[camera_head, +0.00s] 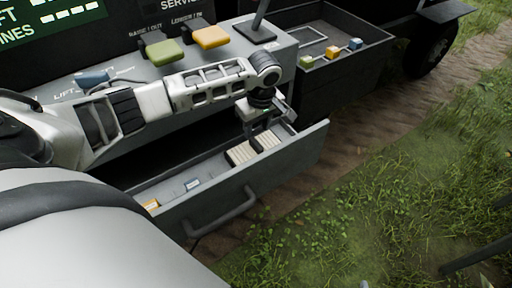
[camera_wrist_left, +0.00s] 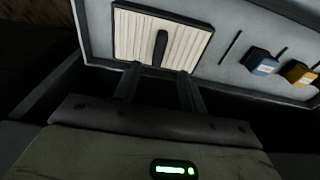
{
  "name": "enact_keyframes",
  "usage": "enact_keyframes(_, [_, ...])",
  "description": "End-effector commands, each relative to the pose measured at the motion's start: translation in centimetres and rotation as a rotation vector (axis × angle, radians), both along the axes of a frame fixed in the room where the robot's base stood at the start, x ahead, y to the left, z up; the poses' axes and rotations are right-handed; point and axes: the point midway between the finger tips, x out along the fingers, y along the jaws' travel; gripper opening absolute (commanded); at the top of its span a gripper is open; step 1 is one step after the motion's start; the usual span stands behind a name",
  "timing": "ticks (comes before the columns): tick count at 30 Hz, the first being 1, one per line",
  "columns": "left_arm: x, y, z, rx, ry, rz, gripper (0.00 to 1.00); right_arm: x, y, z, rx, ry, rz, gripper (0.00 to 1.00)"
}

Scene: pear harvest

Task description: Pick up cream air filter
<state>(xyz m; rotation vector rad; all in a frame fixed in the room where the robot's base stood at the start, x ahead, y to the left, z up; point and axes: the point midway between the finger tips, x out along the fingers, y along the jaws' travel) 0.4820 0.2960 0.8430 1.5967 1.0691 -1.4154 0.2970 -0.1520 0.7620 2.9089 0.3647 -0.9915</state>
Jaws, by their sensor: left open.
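The cream air filter (camera_head: 240,153) lies in the open grey drawer (camera_head: 262,184), near its far right end. In the left wrist view the pleated cream air filter (camera_wrist_left: 135,36) has a dark frame and a dark raised handle (camera_wrist_left: 161,47) at its middle. My left gripper (camera_head: 262,128) is above the filter. In the left wrist view its two open fingers (camera_wrist_left: 157,74) reach toward the filter's near edge, one to each side of the handle's line. Nothing is between them. Whether the fingertips touch the filter cannot be told. My right gripper is out of view.
A blue block (camera_wrist_left: 262,62) and an orange block (camera_wrist_left: 298,73) are in the drawer beside the filter. A console with a green pedal (camera_head: 164,51) and an orange pedal (camera_head: 210,37) stands behind. A dark tray (camera_head: 318,75) with small blocks is at the upper right. Grass lies to the right.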

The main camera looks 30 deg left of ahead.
Motion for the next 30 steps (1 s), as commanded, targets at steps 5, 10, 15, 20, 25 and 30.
enact_keyframes(5, [0.0,0.1,-1.1,0.0,0.001,-0.001,0.42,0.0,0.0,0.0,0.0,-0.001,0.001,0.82])
enact_keyframes(10, [0.2,0.1,-3.6,0.001,0.003,-0.001,0.42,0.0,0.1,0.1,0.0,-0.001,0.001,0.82])
enact_keyframes(15, [0.3,0.3,-5.5,0.001,0.001,-0.001,0.42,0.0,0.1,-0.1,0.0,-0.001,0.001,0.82])
enact_keyframes(20, [0.3,0.4,-5.8,0.001,-0.001,-0.002,0.42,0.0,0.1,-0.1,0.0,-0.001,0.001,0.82])
enact_keyframes(25, [0.3,0.4,-5.8,0.0,-0.001,-0.002,0.28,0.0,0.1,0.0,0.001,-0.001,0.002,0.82])
enact_keyframes(30, [0.3,0.4,-5.8,0.0,-0.001,-0.002,0.0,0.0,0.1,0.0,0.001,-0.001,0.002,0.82])
